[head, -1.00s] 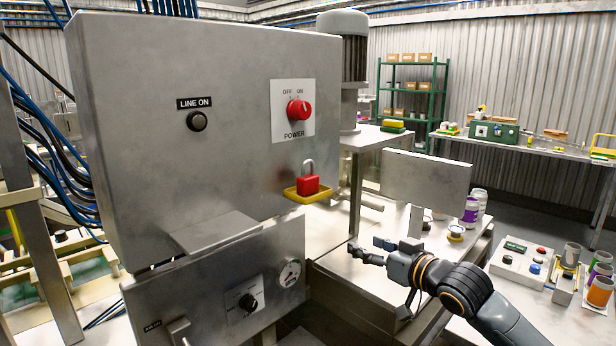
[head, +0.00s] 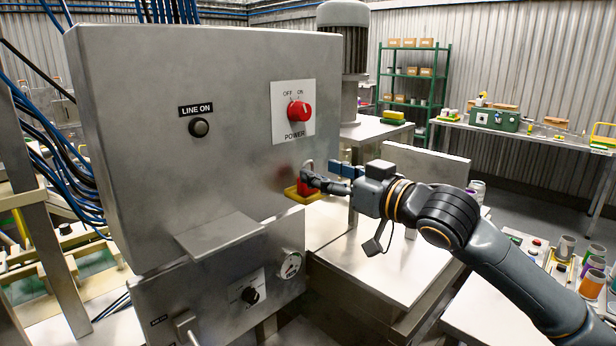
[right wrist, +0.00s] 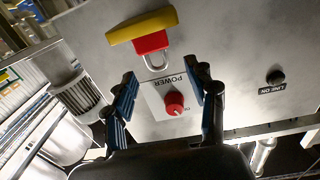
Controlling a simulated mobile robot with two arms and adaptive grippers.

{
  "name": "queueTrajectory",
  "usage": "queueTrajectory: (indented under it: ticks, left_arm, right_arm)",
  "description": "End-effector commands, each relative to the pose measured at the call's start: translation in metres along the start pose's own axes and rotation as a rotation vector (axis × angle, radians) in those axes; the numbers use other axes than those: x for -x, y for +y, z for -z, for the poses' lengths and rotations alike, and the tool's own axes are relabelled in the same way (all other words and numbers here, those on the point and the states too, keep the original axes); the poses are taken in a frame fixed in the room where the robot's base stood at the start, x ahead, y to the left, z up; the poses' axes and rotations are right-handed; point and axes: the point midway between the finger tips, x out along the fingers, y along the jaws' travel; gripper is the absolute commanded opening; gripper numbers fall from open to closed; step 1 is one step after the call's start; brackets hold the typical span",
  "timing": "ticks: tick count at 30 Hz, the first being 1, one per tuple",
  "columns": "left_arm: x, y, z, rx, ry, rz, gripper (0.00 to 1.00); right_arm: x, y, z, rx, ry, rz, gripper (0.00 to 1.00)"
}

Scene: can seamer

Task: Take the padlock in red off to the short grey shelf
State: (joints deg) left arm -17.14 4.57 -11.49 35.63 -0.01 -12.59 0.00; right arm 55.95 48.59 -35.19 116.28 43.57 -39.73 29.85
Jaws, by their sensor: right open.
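The red padlock (head: 305,186) rests upright on a small yellow holder (head: 297,195) on the front of the large grey cabinet, under the power switch. My right gripper (head: 320,175) is at the padlock's right side and hides part of it. In the right wrist view the fingers (right wrist: 165,88) are open, and the padlock (right wrist: 151,43) with its shackle lies ahead of the fingertips, not between them. The short grey shelf (head: 216,235) juts out from the cabinet's lower front and its top is bare. My left gripper is not in view.
The red power switch (head: 299,110) sits just above the padlock; it also shows between my fingers in the right wrist view (right wrist: 174,102). A black button (head: 199,127) is to the left. A gauge (head: 290,264) and a black knob (head: 250,295) are on the lower box.

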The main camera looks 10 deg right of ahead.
Motion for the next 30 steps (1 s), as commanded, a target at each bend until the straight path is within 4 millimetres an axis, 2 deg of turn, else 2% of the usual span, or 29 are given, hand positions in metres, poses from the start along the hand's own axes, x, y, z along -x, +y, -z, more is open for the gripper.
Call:
queueTrajectory:
  ticks: [6,10,19,27,30]
  left_arm:
    - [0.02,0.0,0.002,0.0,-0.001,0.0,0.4]
    - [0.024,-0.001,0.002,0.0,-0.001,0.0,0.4]
    - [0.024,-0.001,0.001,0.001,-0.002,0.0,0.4]
    - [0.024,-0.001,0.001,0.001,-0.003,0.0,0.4]
    - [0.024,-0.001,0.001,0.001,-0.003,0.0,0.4]
  right_arm:
    - [-0.03,0.002,0.001,-0.004,-0.001,0.001,0.57]
    - [-0.046,0.002,-0.001,-0.002,0.0,0.0,0.57]
    - [-0.051,0.002,-0.004,0.0,0.0,0.0,0.57]
    - [-0.051,0.002,-0.004,-0.001,0.0,0.0,0.02]
    - [-0.051,0.002,-0.004,-0.001,0.001,0.0,0.0]
